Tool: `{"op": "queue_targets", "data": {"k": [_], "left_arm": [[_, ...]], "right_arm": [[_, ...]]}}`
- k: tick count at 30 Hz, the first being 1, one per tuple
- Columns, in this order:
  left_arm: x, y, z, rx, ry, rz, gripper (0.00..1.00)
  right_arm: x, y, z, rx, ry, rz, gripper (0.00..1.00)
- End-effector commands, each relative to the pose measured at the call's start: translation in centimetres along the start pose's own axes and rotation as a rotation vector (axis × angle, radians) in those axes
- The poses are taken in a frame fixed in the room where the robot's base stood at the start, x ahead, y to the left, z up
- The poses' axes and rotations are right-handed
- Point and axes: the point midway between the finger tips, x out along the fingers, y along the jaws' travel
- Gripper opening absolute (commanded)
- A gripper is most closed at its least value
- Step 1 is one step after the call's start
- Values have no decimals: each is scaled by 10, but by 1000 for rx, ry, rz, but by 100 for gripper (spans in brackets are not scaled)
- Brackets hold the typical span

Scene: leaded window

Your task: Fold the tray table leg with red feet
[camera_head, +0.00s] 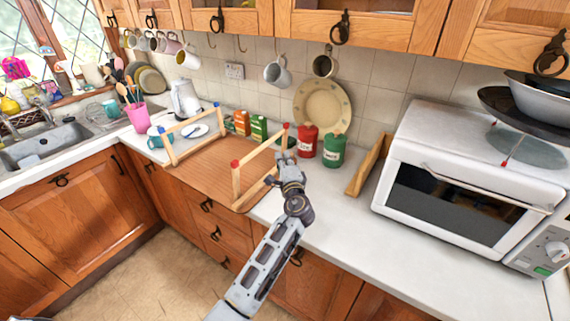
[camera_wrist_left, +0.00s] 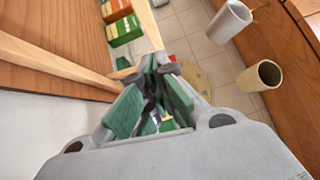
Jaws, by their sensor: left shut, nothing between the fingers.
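The tray table (camera_head: 212,166) lies upside down on the counter with both leg frames standing up. The leg with red feet (camera_head: 236,183) is on its right side, and the leg with blue feet (camera_head: 168,149) is on its left. My left gripper (camera_head: 287,157) is shut and empty, just right of the red-footed leg near its far post. I cannot tell whether it touches the wood. In the left wrist view a wooden bar of the leg (camera_wrist_left: 55,62) runs left of the shut fingers (camera_wrist_left: 160,85), with the brown tray board beyond. My right gripper is out of view.
A red canister (camera_head: 307,141) and a green canister (camera_head: 334,150) stand right of my gripper. Orange and green boxes (camera_head: 258,127) stand behind the tray. A wooden rack (camera_head: 369,165) and a white oven (camera_head: 470,180) are further right. Mugs (camera_head: 278,73) hang above.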

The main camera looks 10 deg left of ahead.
Motion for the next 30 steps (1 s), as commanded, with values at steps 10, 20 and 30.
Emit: {"op": "queue_targets", "data": {"k": [10, 20, 30], "left_arm": [[32, -2, 19, 1, -1, 0, 0], [42, 0, 29, 0, 0, 1, 0], [42, 0, 28, 0, 0, 1, 0]], "right_arm": [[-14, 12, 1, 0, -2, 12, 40], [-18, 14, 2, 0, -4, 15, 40], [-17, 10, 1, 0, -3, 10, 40]]}}
